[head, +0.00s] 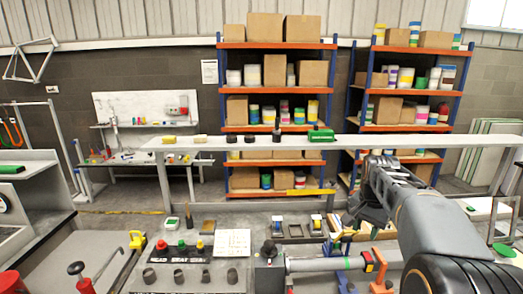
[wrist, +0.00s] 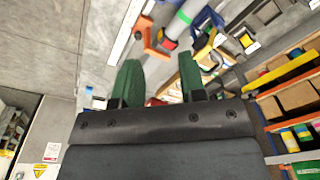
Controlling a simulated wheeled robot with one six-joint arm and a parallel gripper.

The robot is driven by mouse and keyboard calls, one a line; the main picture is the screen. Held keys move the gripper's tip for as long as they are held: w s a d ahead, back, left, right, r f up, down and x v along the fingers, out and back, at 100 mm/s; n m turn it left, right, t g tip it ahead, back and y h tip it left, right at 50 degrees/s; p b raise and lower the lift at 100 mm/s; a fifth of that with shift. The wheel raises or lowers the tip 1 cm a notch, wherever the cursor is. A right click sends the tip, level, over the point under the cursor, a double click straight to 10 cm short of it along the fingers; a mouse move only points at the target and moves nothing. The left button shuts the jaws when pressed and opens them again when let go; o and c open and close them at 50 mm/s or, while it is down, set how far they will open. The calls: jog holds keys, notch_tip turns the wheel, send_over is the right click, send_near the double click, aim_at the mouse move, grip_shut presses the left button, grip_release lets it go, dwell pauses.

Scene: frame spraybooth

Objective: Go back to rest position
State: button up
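My gripper shows in the wrist view (wrist: 158,78) with two green-padded fingers standing apart. Nothing is held between them; only background shows through the gap. In the head view my grey arm comes in from the right and reaches toward the long pale shelf. The dark wrist end hangs down in front of the shelf's right part, and the fingers are hard to make out there.
A long pale shelf (head: 430,141) crosses the view, bearing a green-topped item (head: 320,134) and several small pieces. Below is a grey control panel (head: 232,272) with buttons and a white sheet (head: 233,242). Orange-blue racks (head: 277,46) stand behind. A grey horizontal tube (head: 325,264) lies near my arm.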

jog(key=s+a+f+n+t, duration=0.2)
jog(key=s+a+f+n, duration=0.1)
jog(key=s, duration=0.6)
jog(key=s+a+f+n+t, duration=0.1)
jog(key=s+a+f+n, duration=0.2)
jog(key=s+a+n, duration=0.3)
jog(key=shift+s+a+f+t+b, duration=0.15)
jog(key=shift+s+a+t+b, duration=0.3)
jog(key=shift+s+a, duration=0.95)
